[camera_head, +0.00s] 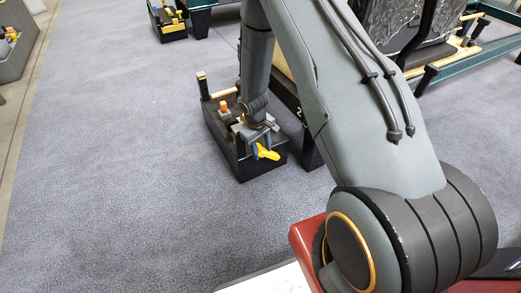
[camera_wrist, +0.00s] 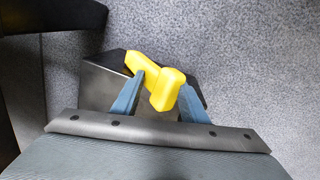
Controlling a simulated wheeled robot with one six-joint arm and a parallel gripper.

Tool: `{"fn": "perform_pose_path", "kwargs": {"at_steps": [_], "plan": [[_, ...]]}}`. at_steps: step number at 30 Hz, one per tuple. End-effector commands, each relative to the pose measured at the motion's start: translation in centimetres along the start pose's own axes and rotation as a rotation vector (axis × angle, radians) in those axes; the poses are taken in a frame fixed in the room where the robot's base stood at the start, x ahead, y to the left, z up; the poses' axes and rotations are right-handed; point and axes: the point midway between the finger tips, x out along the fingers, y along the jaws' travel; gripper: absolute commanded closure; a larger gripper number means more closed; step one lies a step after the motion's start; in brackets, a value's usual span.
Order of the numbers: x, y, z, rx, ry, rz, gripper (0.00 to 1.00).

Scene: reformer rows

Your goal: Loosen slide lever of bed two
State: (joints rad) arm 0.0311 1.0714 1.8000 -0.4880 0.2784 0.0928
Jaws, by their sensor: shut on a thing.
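A yellow lever (camera_head: 266,153) sits at the near end of a black box (camera_head: 260,170) on the floor, beside a black part marked with a 2. My gripper (camera_head: 261,143) reaches down over this box. In the wrist view, the blue fingers of my gripper (camera_wrist: 160,98) stand on both sides of the yellow lever (camera_wrist: 167,88) and are shut on it. The lever lies slantwise, with one end toward the upper left. The dark box (camera_wrist: 100,80) shows below it. The lever's mount is hidden.
Another black box with yellow parts (camera_head: 169,28) is farther back. A red padded edge (camera_head: 308,240) is near. Grey carpet (camera_head: 110,150) lies clear on the left.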

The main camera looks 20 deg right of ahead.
Motion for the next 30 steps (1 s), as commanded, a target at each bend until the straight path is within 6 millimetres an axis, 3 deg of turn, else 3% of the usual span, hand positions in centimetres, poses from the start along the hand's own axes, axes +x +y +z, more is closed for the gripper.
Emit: {"fn": "perform_pose_path", "kwargs": {"at_steps": [5, 18, 27, 30], "plan": [[-1.0, 0.1, 0.2, 0.0, -0.004, 0.0, 0.68], [-7.5, -0.7, -0.2, -0.011, 0.002, 0.0, 0.68], [-7.8, -0.7, -0.2, -0.01, 0.002, 0.0, 0.68], [-8.1, -0.9, -0.3, -0.011, 0.003, 0.0, 0.84]]}}
